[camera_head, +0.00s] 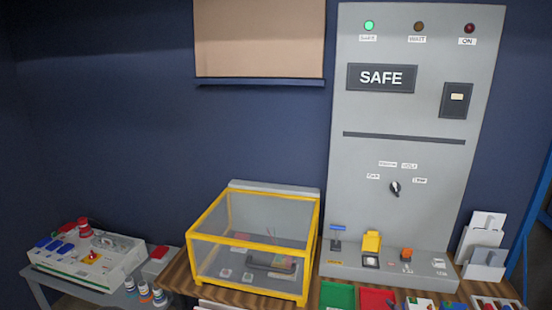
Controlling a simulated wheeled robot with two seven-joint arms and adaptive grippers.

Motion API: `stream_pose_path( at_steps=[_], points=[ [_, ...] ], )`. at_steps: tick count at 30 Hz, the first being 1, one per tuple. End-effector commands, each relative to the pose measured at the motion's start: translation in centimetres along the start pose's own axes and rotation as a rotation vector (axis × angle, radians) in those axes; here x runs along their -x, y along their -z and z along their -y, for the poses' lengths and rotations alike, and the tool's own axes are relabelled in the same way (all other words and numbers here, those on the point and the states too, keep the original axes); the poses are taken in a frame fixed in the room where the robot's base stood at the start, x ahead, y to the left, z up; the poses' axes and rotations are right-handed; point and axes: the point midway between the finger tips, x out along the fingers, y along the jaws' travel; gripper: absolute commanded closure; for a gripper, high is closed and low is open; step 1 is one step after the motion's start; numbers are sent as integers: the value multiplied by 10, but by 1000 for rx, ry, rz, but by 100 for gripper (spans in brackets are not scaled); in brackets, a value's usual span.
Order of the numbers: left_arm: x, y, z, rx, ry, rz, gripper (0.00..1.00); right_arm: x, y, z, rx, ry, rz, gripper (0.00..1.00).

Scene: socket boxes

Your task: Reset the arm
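Neither my left nor my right gripper shows in the head view, and no part of my arms can be made out. The grey control panel (400,120) stands upright at the right of centre. Its sign reads SAFE (381,78). The green lamp (369,25) at its top left is lit, while the amber lamp (419,26) and the red lamp (469,28) look dark. A black rotary knob (395,188) sits in the lower half of the panel.
A clear box with a yellow frame (250,246) stands on the wooden table (181,276). A white device (85,256) sits on a side table at the left. Green (337,295) and red (376,299) trays lie at the front edge. White holders (484,245) stand at the right.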

Motion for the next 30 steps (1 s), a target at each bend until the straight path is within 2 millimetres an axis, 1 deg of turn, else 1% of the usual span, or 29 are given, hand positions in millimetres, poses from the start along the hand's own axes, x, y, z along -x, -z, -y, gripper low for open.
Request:
stream_pose_path(
  at_steps=[1,5,6,8,10,14,15,20,21,24,27,30],
  points=[
    [0,0,0,0,0,0,60,-7,-23,15,-23,33,55,55],
    [0,0,0,0,0,0,60,-17,-76,48,-89,101,185,55],
    [0,0,0,0,0,0,60,-19,-92,58,-110,121,227,55],
    [0,0,0,0,0,0,60,-20,-117,74,-139,148,288,55],
    [0,0,0,0,0,0,60,-18,-145,91,-173,177,362,55],
    [0,0,0,0,0,0,60,-10,-197,124,-234,224,502,55],
    [0,0,0,0,0,0,60,-6,-213,133,-251,237,546,55],
    [0,0,0,0,0,0,60,18,-273,171,-319,279,725,55],
    [0,0,0,0,0,0,60,25,-288,180,-334,288,770,55],
    [0,0,0,0,0,0,60,46,-322,201,-372,305,883,55],
    [0,0,0,0,0,0,60,68,-351,218,-401,316,985,55],
    [0,0,0,0,0,0,60,87,-372,231,-424,320,1065,55]
  ],
)
